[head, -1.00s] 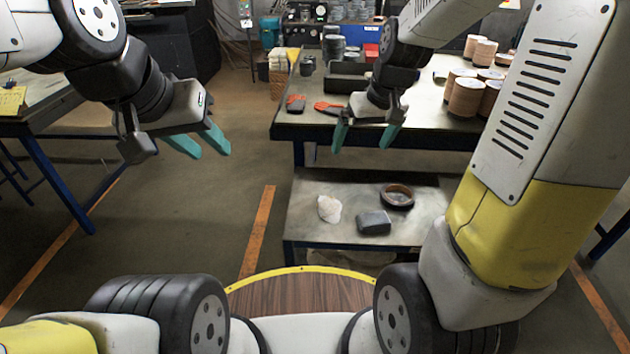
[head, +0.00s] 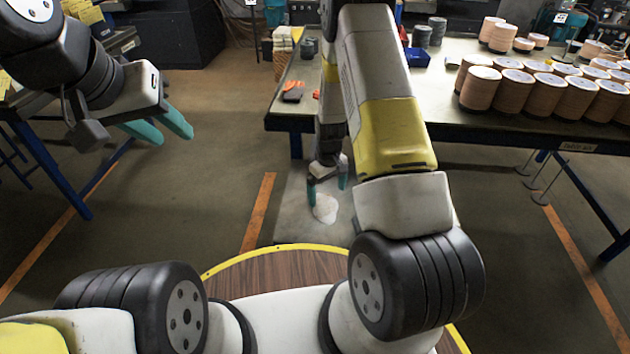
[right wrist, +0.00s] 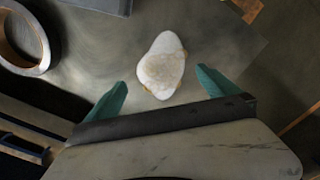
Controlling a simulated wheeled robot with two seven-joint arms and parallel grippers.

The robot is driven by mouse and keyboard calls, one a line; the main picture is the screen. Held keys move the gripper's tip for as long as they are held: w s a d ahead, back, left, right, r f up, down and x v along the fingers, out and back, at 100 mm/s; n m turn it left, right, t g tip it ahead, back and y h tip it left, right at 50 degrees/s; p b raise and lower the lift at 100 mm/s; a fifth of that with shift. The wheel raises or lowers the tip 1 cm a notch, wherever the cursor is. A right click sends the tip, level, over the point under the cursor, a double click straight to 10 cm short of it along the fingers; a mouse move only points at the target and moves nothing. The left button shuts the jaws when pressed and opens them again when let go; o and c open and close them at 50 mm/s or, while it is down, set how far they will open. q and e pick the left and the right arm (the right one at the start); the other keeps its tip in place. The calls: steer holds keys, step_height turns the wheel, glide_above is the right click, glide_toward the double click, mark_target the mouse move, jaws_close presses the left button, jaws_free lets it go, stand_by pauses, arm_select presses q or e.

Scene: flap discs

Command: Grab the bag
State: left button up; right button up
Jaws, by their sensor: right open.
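The bag (head: 325,208) is a small whitish pouch lying on the low grey table (head: 292,226). In the right wrist view the bag (right wrist: 162,65) lies just beyond and between the fingertips, with a brownish, grainy middle. My right gripper (head: 328,184) is open above the bag, its teal fingers apart on either side; it also shows in the right wrist view (right wrist: 162,84). Nothing is between its fingers. My left gripper (head: 160,130) is open and empty in the air at the upper left, far from the bag. My right arm hides much of the low table in the head view.
A dark ring-shaped dish (right wrist: 45,40) and a dark block (right wrist: 105,4) lie near the bag. The floor at left is clear.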

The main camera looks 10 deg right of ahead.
mark_target(326, 201)
steer(key=f, duration=0.5)
steer(key=shift+w+a+f, duration=0.15)
steer(key=shift+w+f, duration=0.05)
steer(key=shift+f, duration=0.1)
steer(key=c, duration=1.4)
